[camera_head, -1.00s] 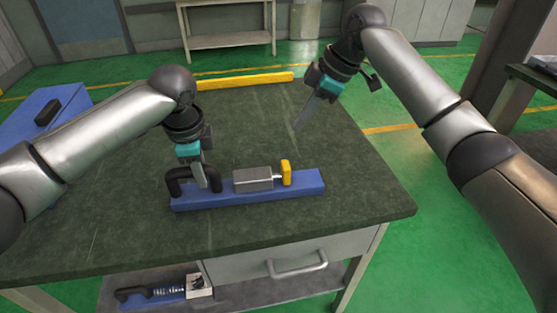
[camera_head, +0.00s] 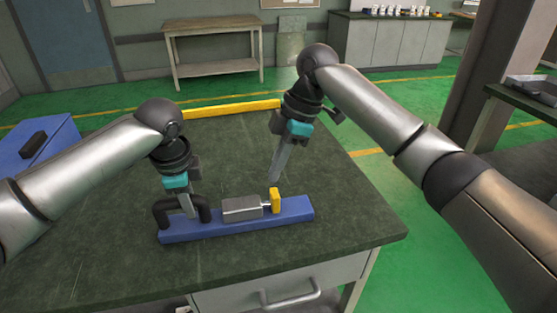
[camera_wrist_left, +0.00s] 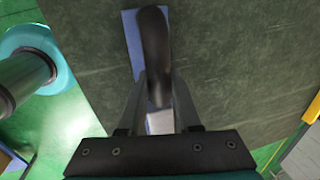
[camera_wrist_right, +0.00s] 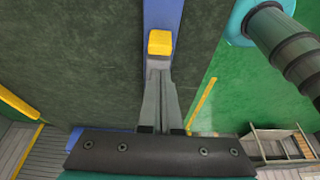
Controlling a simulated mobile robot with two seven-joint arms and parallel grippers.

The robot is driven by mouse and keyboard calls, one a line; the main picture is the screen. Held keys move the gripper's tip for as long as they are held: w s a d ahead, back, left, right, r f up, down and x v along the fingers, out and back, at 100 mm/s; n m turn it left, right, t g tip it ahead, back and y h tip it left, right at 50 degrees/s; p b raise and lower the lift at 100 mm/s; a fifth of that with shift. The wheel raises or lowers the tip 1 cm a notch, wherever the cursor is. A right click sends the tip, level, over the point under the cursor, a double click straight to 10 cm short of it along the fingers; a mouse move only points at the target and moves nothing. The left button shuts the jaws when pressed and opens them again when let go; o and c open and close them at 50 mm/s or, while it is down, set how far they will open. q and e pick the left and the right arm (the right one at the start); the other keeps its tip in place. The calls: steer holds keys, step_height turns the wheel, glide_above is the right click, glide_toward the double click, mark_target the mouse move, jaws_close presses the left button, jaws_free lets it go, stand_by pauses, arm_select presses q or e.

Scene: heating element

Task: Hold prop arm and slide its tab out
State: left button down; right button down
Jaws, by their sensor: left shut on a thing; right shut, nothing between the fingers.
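The prop arm is a blue bar (camera_head: 235,227) lying on the dark green table, with a black handle (camera_head: 160,211) at its left end. A grey metal block (camera_head: 240,209) sits mid-bar, and a yellow tab (camera_head: 275,200) stands on a short rod at its right. My left gripper (camera_head: 190,212) is shut on the black handle, which lies between its fingers in the left wrist view (camera_wrist_left: 155,75). My right gripper (camera_head: 273,178) is shut and empty, just above and behind the yellow tab. In the right wrist view the tab (camera_wrist_right: 160,43) shows just beyond the fingertips.
The green table (camera_head: 100,250) is clear around the bar. A yellow strip (camera_head: 230,107) runs along its far edge. A blue box (camera_head: 40,145) stands to the left. A drawer handle (camera_head: 292,297) shows at the table's front.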

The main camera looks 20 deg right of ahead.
steer(key=x, duration=0.5)
steer(key=shift+a+f, duration=0.15)
steer(key=shift+f, duration=0.25)
arm_select(q)
steer(key=shift+a, duration=0.1)
arm_select(e)
steer(key=shift+s+d, duration=0.1)
steer(key=shift+d, duration=3.1)
steer(key=shift+r, duration=0.1)
steer(key=v, duration=1)
steer(key=shift+a, duration=0.15)
arm_select(q)
steer(key=c, duration=0.5)
jaws_free()
